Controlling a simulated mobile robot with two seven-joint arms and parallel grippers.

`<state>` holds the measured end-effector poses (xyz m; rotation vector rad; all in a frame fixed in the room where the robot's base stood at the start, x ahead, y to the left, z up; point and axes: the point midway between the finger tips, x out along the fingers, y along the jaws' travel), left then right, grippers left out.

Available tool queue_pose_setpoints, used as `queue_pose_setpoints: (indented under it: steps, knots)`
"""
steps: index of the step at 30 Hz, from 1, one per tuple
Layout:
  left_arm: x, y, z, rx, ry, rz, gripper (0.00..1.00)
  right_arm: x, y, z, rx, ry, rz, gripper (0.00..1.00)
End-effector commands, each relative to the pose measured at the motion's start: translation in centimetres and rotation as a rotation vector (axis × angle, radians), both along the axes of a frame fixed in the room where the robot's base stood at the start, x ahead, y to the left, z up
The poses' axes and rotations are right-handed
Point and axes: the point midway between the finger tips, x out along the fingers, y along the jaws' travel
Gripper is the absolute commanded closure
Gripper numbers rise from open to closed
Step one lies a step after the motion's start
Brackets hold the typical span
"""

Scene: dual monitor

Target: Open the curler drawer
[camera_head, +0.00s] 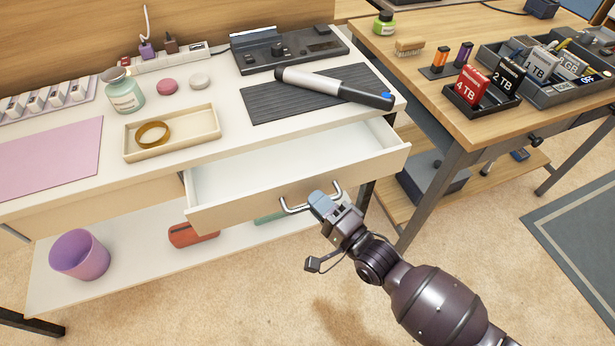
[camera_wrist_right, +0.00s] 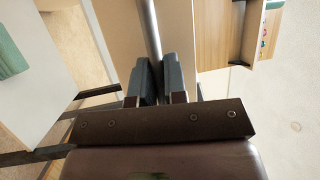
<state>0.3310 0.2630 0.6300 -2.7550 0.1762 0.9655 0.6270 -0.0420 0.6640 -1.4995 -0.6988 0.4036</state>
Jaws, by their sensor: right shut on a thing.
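The curler drawer (camera_head: 295,175) is pulled out from under the white tabletop, and its visible inside is empty and white. It has a metal bar handle (camera_head: 293,209) on its front. My right gripper (camera_head: 322,203) is at the handle and shut on it. In the right wrist view the two dark fingers (camera_wrist_right: 159,77) stand close together at the metal bar (camera_wrist_right: 150,28). My left gripper is not in view.
The white table (camera_head: 225,160) holds a cream tray (camera_head: 200,122) with a ring, a bottle (camera_head: 125,95) and a pink mat (camera_head: 50,160). A purple cup (camera_head: 80,255) stands on the lower shelf. A wooden desk (camera_head: 480,130) stands to the right. The floor in front is clear.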

Motion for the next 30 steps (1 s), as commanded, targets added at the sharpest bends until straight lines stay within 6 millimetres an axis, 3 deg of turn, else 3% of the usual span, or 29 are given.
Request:
queue_pose_setpoints:
  steps: [6, 15, 21, 30]
  knots:
    - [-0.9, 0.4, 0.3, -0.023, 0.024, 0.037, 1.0, -5.6, -1.9, 0.4, -0.002, -0.004, 0.0, 1.0]
    - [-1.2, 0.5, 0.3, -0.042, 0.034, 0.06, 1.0, -11.2, -3.7, 0.2, -0.002, -0.003, 0.001, 1.0]
    - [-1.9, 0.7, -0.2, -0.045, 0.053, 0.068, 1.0, -13.0, -4.3, 0.1, -0.001, -0.002, 0.001, 1.0]
    - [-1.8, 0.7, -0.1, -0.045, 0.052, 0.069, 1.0, -13.5, -4.4, 0.0, -0.002, -0.001, 0.001, 1.0]
